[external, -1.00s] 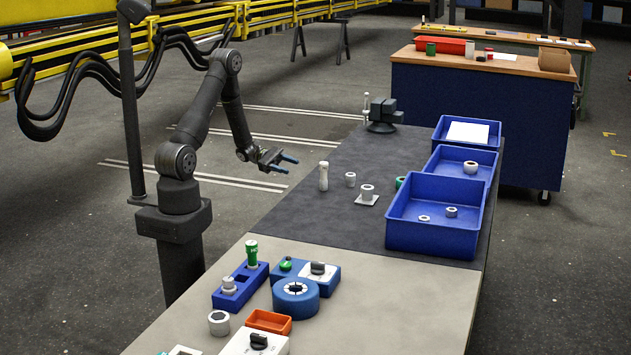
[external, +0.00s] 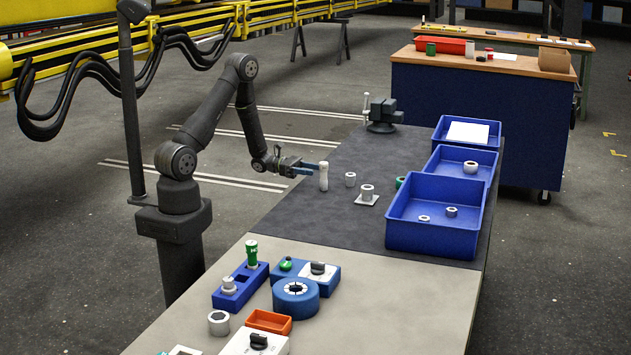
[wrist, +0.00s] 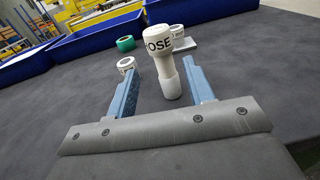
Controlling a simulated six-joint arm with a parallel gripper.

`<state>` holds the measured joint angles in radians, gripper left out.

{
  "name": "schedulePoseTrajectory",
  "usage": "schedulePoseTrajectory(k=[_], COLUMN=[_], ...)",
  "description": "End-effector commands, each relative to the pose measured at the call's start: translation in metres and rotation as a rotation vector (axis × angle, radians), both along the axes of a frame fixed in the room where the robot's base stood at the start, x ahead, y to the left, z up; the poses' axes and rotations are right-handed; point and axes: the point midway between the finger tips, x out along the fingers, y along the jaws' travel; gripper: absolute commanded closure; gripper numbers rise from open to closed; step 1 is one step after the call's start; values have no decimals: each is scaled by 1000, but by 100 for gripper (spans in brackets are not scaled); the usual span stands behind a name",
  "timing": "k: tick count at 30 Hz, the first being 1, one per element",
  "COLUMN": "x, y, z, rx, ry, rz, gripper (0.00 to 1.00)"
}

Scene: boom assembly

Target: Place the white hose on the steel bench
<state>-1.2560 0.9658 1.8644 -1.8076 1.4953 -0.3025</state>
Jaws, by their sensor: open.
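The white hose (external: 323,176) is a slim, bottle-shaped white piece standing upright on the dark grey bench top (external: 300,220). In the wrist view the hose (wrist: 169,75) shows black letters reading "OSE" on its wide top. My gripper (external: 309,170) is open and level, just left of the hose in the external view. In the wrist view its two blue fingers lie on either side of the hose, which appears nearer the right finger. Nothing is held. The nearer bench section (external: 400,300) is light grey; I cannot tell which section is the steel bench.
Blue bins (external: 432,238) line the right edge. A dark vise (external: 383,115) stands behind. Fixtures crowd the near left; the middle is clear.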

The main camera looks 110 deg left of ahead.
Motion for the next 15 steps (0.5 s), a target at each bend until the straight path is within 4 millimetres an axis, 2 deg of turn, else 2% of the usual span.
schedulePoseTrajectory(k=[7, 15], x=[16, 53], y=[-2, -8], z=[0, -1], rx=[0, 1], ry=[0, -1], rz=[-2, -2], gripper=[52, 52])
